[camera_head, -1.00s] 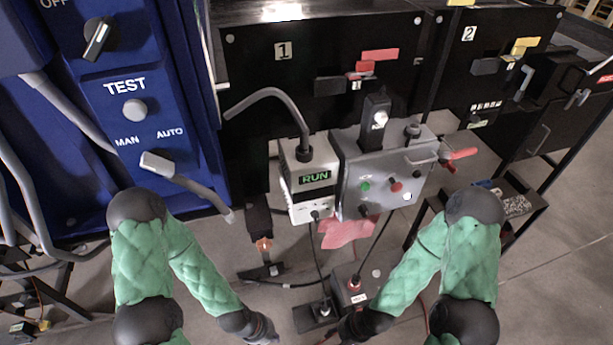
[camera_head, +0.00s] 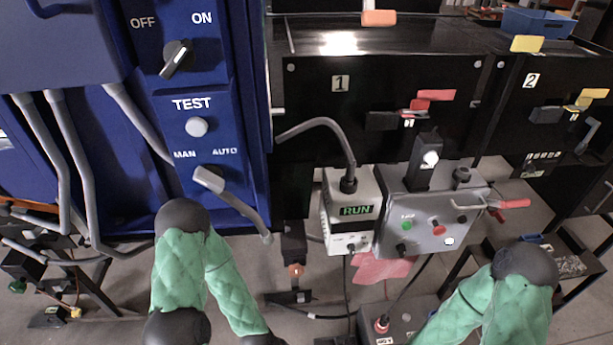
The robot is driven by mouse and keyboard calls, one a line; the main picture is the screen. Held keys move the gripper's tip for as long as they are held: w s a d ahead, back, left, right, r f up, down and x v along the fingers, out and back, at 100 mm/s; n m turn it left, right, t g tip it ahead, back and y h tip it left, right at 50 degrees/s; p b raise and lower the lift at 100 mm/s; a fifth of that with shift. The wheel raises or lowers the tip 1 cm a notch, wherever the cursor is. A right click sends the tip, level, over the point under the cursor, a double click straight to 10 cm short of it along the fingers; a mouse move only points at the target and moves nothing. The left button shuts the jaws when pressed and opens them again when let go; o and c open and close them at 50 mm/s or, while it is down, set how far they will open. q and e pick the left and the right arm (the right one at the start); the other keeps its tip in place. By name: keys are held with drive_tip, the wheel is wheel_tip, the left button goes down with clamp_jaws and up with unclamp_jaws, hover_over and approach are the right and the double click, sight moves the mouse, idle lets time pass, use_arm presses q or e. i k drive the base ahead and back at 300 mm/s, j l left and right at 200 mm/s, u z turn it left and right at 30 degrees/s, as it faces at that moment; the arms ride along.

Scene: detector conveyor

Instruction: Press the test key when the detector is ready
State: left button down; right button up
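The test key is a round grey-white button (camera_head: 196,127) under the word TEST on the blue panel (camera_head: 222,75) at the upper left. Nothing touches it. The white detector box (camera_head: 349,226) hangs at the centre with a small display (camera_head: 357,210) that reads RUN in green. My two green-sleeved arms come in at the bottom, the left one below the blue panel and the right one at the lower right. Both grippers are below the picture's bottom edge.
An ON/OFF knob (camera_head: 175,59) sits above the test key and a MAN/AUTO switch (camera_head: 209,179) below it. A grey control box (camera_head: 440,212) with coloured buttons is right of the detector. Black cabinets (camera_head: 340,115) stand behind. Grey hoses run along the left.

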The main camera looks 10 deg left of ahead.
sight(197, 126)
drive_tip(key=u, duration=1.45)
